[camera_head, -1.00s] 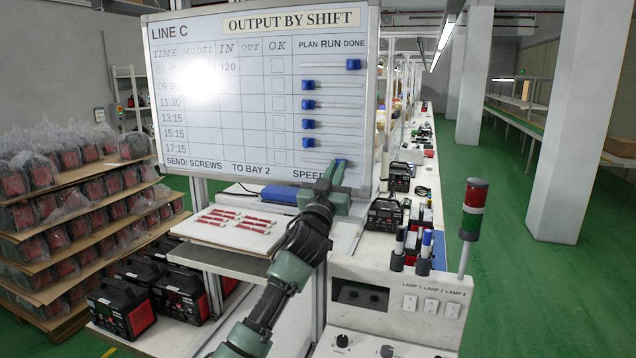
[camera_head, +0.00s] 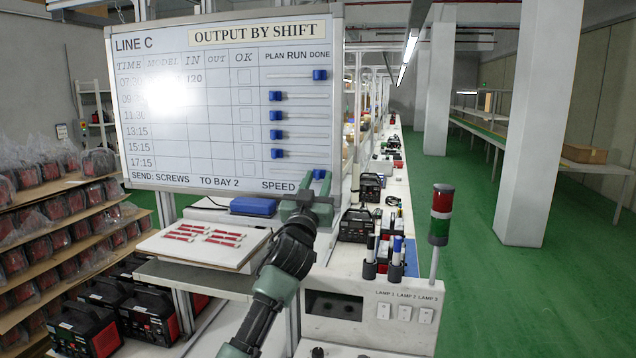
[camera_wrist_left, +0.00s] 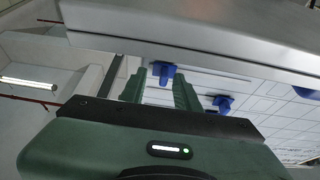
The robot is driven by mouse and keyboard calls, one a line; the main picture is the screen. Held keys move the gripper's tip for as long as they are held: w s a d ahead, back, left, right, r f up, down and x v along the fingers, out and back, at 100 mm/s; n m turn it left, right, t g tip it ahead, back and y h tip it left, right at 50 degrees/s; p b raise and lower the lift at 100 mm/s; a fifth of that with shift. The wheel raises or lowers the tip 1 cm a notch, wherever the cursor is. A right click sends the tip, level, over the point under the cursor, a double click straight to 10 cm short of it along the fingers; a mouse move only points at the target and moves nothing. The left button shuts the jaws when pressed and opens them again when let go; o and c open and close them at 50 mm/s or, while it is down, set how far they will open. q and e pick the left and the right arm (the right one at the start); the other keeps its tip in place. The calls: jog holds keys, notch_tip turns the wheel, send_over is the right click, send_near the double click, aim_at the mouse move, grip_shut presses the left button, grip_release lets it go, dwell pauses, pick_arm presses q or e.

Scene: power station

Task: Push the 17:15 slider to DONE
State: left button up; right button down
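The whiteboard (camera_head: 215,165) carries several blue sliders on horizontal rails. The 17:15 slider (camera_head: 320,174) is in the bottom row, at the right, DONE end of its rail; this blue knob shows in the left wrist view (camera_wrist_left: 162,69) too. My left gripper (camera_head: 317,183) is at the board's lower right corner. Its green fingers (camera_wrist_left: 160,88) are apart, with the knob between their tips in the picture; I cannot tell whether one touches it. The 15:15 slider (camera_head: 277,154) is at the left, PLAN end. The 07:30 slider (camera_head: 320,75) is at DONE. My right gripper is not in view.
The board's metal lower rim (camera_wrist_left: 200,35) runs close to the left gripper. Below are a white panel with red strips (camera_head: 205,240), a blue box (camera_head: 253,206), and a lamp console (camera_head: 375,325) with a red-green signal tower (camera_head: 440,215). The green aisle is clear.

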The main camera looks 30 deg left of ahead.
pick_arm(q)
jog(key=shift+s+f+b, duration=0.35)
jog(key=shift+s, duration=0.1)
jog(key=b+v, duration=0.2)
jog(key=v, duration=0.4)
jog(key=shift+s+d+b, duration=0.3)
jog(key=shift+b, duration=0.05)
